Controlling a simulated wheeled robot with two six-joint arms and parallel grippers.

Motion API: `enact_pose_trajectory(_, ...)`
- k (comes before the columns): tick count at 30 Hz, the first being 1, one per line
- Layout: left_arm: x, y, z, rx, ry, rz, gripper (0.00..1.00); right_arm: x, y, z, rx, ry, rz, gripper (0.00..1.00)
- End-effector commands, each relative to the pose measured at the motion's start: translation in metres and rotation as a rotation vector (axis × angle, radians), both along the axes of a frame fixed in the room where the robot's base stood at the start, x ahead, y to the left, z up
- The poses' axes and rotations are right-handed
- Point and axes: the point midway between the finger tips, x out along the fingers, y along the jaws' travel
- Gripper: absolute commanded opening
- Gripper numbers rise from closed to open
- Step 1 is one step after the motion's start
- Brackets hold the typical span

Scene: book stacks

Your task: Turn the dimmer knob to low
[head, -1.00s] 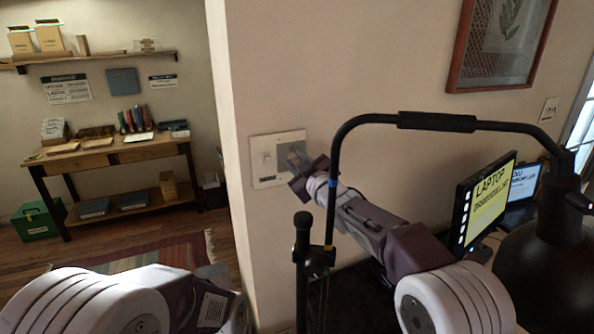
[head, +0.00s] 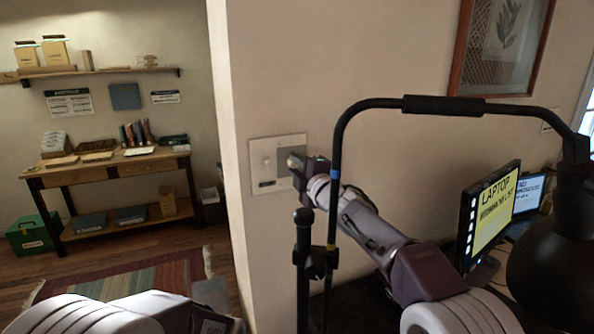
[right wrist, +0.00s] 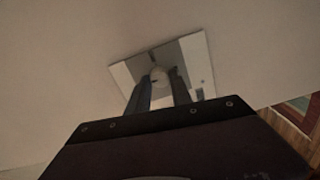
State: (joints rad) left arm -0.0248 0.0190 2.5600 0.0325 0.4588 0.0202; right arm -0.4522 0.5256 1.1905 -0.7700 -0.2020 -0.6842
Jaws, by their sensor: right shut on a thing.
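A pale wall plate (head: 264,184) is fixed to the wall near its left edge. A light rocker or switch shows on its left half in the head view. My right gripper (head: 292,160) is at the plate's right half and covers what is there. In the right wrist view the plate (right wrist: 194,50) lies straight ahead and looks tilted. A small round pale dimmer knob (right wrist: 159,74) sits between the fingertips of my right gripper (right wrist: 160,81), which is shut on it. Which way the knob points cannot be told. My left arm shows at the lower left; its gripper is not visible.
A black lamp (head: 550,240) with a curved arm (head: 345,130) stands in front of my right arm. A monitor (head: 488,212) and a laptop (head: 528,194) are at the right. A wooden table (head: 110,167) stands beyond the wall's edge.

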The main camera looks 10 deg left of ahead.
Motion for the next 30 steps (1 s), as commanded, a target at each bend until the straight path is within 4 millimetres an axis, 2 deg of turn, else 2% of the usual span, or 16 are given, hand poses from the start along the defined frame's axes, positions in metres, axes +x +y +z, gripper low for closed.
enact_pose_trajectory(9,0.0,0.0,-0.0048,0.0,0.0,0.0,0.36,-0.0002,0.0006,-0.0016,-0.098,-0.065,0.001,0.0)
enact_pose_trajectory(26,0.0,0.0,-0.0053,0.0,0.0,0.0,0.36,-0.0001,0.0006,-0.0018,-0.121,-0.078,0.001,0.0)
enact_pose_trajectory(27,-0.0001,0.0,-0.0053,0.0,0.0,0.0,0.36,-0.0001,0.0006,-0.0018,-0.121,-0.078,0.001,0.31)
enact_pose_trajectory(29,0.0,0.0,-0.0053,0.0,0.0,0.0,0.36,0.0,0.0005,-0.0019,-0.121,-0.078,0.001,0.48)
enact_pose_trajectory(30,-0.0001,0.0,-0.0053,0.0,0.0,0.0,0.36,-0.0001,0.0005,-0.0018,-0.12,-0.078,0.001,0.48)
